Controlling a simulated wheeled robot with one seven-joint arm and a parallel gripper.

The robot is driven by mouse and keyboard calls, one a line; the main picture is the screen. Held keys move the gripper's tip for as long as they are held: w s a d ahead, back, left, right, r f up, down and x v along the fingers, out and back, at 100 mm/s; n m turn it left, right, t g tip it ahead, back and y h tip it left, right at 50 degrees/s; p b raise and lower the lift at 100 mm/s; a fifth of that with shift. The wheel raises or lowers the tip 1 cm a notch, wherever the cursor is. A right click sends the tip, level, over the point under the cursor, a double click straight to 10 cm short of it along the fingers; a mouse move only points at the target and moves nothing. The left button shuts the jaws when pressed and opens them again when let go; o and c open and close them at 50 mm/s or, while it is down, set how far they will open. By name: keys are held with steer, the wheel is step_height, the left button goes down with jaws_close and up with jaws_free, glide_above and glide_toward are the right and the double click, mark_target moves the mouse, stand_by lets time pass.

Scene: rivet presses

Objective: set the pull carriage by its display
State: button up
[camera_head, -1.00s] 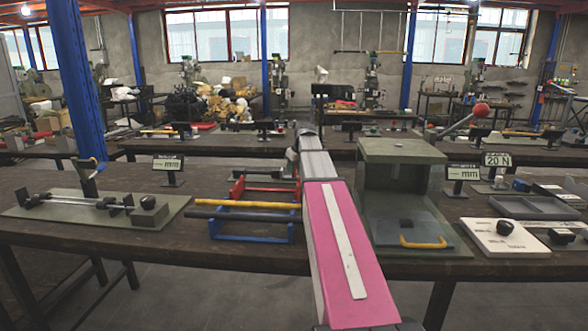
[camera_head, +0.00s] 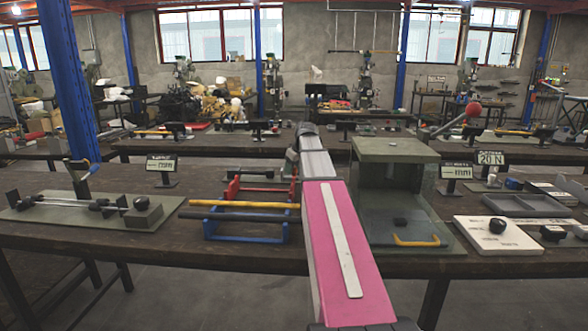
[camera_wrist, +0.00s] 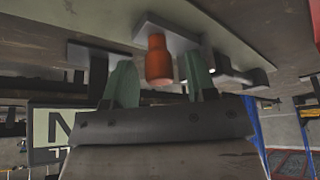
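In the wrist view, the two green fingers of my gripper (camera_wrist: 160,84) stand apart on either side of an orange-red handle (camera_wrist: 159,60). Narrow gaps show beside the handle, and I see no clear contact. The handle sits on a pale grey block (camera_wrist: 165,32). A display (camera_wrist: 60,128) with a large "N" is at the lower left, partly cut by my gripper. In the head view my arm hides the gripper. A rod-guided carriage fixture (camera_head: 70,208) lies on the left board, with a display (camera_head: 161,164) behind it. I cannot tell whether this is the pull carriage.
A green hooded box (camera_head: 395,150) with a yellow handle stands right of my arm. A blue rack (camera_head: 245,236) holding bars is to its left. A "20 N" sign (camera_head: 490,158) and a white board with a black knob (camera_head: 500,240) are at the right.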

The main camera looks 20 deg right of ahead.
steer(key=v, duration=1)
steer(key=shift+r, duration=0.4)
steer(key=shift+s, duration=0.15)
